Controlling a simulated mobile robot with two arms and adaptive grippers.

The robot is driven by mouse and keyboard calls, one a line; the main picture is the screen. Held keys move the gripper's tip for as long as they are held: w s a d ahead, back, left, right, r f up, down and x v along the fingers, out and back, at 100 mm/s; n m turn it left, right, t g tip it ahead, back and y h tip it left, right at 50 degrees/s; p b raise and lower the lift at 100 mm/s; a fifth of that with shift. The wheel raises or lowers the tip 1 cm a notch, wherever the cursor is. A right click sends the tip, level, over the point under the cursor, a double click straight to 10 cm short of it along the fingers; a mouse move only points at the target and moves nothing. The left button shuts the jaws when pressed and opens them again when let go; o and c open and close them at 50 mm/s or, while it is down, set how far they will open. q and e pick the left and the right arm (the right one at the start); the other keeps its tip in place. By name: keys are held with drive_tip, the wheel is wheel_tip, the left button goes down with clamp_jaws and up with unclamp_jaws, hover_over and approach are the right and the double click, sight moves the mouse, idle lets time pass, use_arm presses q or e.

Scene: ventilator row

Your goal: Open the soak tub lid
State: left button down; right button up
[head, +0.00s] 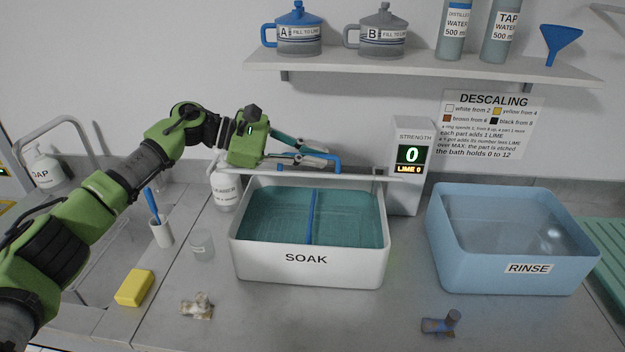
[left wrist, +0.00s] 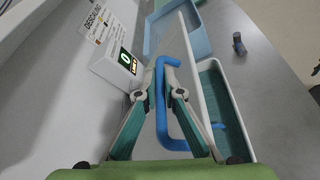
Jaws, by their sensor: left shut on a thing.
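The white soak tub (head: 305,271) stands on the counter with teal liquid and a blue divider inside. Its white lid (head: 360,175) is raised at the tub's back edge and shows almost edge-on, so its exact tilt is hard to tell. In the left wrist view the lid (left wrist: 202,80) is a thin slab beside the tub opening. My left gripper (head: 327,158) is behind the tub and shut on the lid's blue handle (left wrist: 162,100), which runs between the fingertips (left wrist: 157,92). My right gripper is not in view.
The strength display (head: 410,160) stands close behind the tub on the right. The blue rinse tub (head: 480,265) is further right. A shelf (head: 420,66) hangs above. The counter front is mostly clear.

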use_arm(q)
drive_tip(key=shift+w+r, duration=0.4)
drive_tip(key=shift+r, duration=0.05)
drive_tip(key=c, duration=2.4)
unclamp_jaws()
drive_tip(key=shift+c, duration=0.2)
drive_tip(key=shift+f, duration=0.1)
drive_tip(key=v, duration=1.2)
